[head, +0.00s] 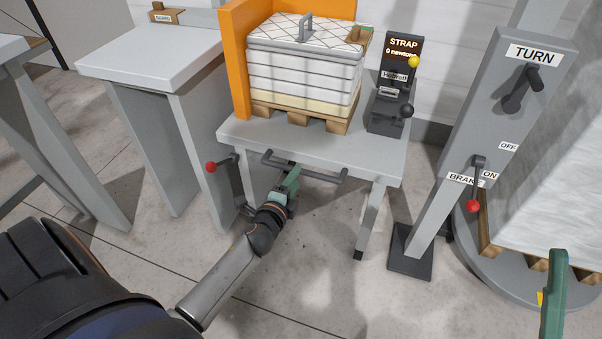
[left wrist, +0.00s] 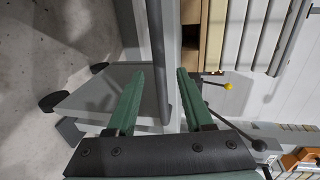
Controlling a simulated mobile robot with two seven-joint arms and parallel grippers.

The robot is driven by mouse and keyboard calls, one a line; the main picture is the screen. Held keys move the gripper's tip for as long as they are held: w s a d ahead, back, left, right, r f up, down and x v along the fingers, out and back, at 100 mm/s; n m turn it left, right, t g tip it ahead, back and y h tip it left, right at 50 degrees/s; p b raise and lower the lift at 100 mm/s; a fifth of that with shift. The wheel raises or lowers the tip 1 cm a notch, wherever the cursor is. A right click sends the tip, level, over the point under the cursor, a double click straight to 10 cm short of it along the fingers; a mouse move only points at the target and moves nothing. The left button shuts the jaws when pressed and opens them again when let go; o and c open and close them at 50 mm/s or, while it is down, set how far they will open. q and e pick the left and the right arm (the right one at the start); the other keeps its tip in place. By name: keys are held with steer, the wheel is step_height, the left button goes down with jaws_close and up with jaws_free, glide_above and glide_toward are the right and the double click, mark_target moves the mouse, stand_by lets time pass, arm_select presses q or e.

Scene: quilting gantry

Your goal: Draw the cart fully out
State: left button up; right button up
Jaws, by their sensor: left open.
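The cart appears to be the grey table (head: 300,145) in the middle of the head view, with a dark handle bar (head: 318,176) along its front edge. My left gripper (head: 288,181) is at the bar, near its middle. In the left wrist view, its two green fingers (left wrist: 160,85) are open, and the bar (left wrist: 158,45) runs between them with gaps at the sides. Whether a finger touches the bar I cannot tell. One green finger of my right gripper (head: 554,292) shows at the lower right, away from the cart; its other finger is hidden.
A wooden pallet (head: 285,114) with a stack of white layers (head: 300,72) stands on the table against an orange guard (head: 238,60). A red-knobbed lever (head: 211,167) sticks out at left. A grey TURN/BRAKE post (head: 497,105) stands right. Floor in front is clear.

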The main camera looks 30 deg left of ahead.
arm_select(q)
steer(key=b+x, duration=0.1)
steer(key=x, duration=0.4)
steer(key=shift+d, duration=0.1)
steer(key=shift+s, duration=0.1)
jaws_close()
stand_by(1.2)
